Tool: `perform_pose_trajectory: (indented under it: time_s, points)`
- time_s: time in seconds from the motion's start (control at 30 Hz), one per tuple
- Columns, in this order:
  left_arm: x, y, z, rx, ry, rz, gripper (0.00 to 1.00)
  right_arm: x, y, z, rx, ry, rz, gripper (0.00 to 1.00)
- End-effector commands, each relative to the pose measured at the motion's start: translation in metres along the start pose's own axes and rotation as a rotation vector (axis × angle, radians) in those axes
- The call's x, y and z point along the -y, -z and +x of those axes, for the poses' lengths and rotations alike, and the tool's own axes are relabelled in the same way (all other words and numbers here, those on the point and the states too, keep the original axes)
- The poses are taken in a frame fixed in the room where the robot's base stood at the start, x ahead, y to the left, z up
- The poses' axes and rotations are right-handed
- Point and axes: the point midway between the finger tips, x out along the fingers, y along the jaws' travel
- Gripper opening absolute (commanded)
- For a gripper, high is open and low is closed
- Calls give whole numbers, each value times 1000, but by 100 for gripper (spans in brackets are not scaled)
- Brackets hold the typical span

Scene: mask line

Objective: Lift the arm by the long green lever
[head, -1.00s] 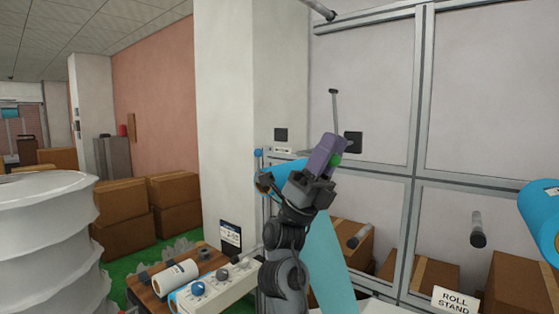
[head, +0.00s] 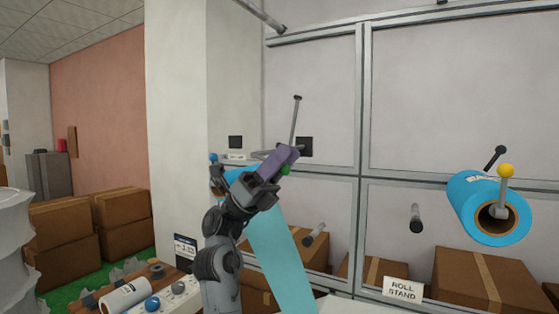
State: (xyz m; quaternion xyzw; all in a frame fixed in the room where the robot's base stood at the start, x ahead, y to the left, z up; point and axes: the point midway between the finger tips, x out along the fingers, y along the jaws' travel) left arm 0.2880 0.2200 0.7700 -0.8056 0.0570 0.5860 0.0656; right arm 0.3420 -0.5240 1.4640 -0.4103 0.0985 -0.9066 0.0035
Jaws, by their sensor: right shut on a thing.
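My right gripper (head: 281,160) is in the middle of the head view, at the end of my dark grey arm, in front of the machine. A purple block-shaped part shows at its end, tilted up to the right. A small bit of the green lever (head: 285,170) shows beside the purple part; the rest of it is hidden by the gripper. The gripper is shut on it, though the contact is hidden. A thin grey rod (head: 295,120) with a dark tip rises behind the gripper; I cannot tell whether it joins the lever. My left gripper is not in view.
A light blue web (head: 285,250) runs down behind my arm. A blue roll (head: 470,205) with a yellow-knobbed handle (head: 506,171) is at right. A "ROLL STAND" sign (head: 402,289) stands below. A white roll (head: 125,296) and control panel are at lower left.

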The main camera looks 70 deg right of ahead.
Motion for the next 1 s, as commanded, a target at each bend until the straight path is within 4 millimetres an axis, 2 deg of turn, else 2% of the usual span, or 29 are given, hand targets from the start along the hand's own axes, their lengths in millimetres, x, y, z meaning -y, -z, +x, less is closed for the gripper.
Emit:
perform_pose_trajectory:
  time_s: [0.07,0.1,0.2,0.47,0.63,1.0]
  points:
    - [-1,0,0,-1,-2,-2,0,0,1,1,-5,1,-2,0]
    - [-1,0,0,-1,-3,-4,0,0,1,1,-5,1,-2,37]
    - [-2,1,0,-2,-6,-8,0,0,1,1,-3,1,-2,50]
    - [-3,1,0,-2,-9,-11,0,0,0,0,-1,0,-1,50]
    - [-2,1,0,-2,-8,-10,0,0,0,-10,1,-1,-1,50]
    - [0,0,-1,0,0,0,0,-1,0,-69,2,-2,-2,50]
